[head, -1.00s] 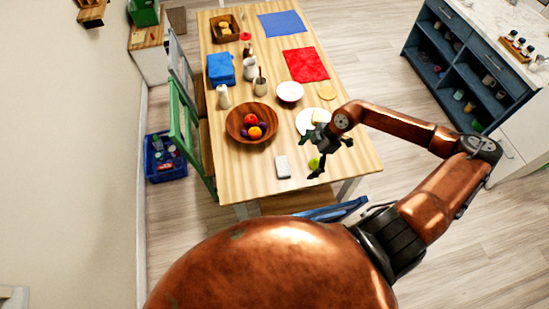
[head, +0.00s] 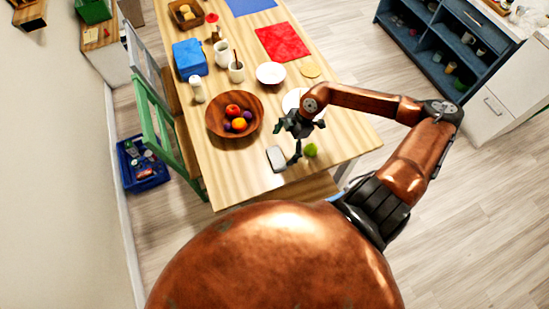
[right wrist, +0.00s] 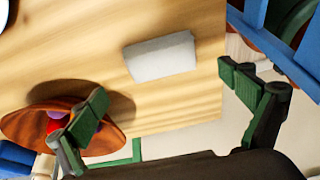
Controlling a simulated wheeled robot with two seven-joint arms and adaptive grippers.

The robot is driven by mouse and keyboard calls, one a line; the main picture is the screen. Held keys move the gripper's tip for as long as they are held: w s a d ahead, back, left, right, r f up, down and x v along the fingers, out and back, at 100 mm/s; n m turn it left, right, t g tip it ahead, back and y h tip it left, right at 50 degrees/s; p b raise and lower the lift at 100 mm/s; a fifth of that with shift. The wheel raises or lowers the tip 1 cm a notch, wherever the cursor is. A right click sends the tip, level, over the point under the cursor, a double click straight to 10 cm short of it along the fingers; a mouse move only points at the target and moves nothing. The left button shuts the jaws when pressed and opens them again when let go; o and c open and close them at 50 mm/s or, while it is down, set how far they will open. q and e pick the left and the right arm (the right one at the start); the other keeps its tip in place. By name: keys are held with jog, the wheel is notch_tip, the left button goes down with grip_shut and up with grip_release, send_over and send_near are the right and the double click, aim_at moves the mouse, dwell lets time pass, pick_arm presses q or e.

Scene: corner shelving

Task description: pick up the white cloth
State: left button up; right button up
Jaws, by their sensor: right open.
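The white cloth (head: 276,158) is a small folded, greyish-white block lying flat near the front edge of the wooden table. It also shows in the right wrist view (right wrist: 160,58), above the space between the fingers. My right gripper (head: 289,143) is above the table, close to the cloth on its right side in the head view. In the right wrist view its two dark green fingers (right wrist: 163,88) are spread wide with nothing between them. One finger hangs beside the cloth in the head view; whether they touch is unclear. My left gripper is not in view.
A wooden fruit bowl (head: 213,130) stands left of the cloth, and a green fruit (head: 310,150) lies to its right. A white plate (head: 291,100) is partly hidden behind my gripper. A green chair (head: 160,125) stands at the table's left side.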

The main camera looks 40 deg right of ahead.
aim_at(277, 157)
jog(key=x, duration=0.5)
jog(key=shift+s+f+b, duration=0.1)
jog(key=shift+f+b, duration=0.2)
jog(key=shift+f, duration=0.05)
jog(key=shift+c, duration=0.4)
jog(key=c, duration=1.1)
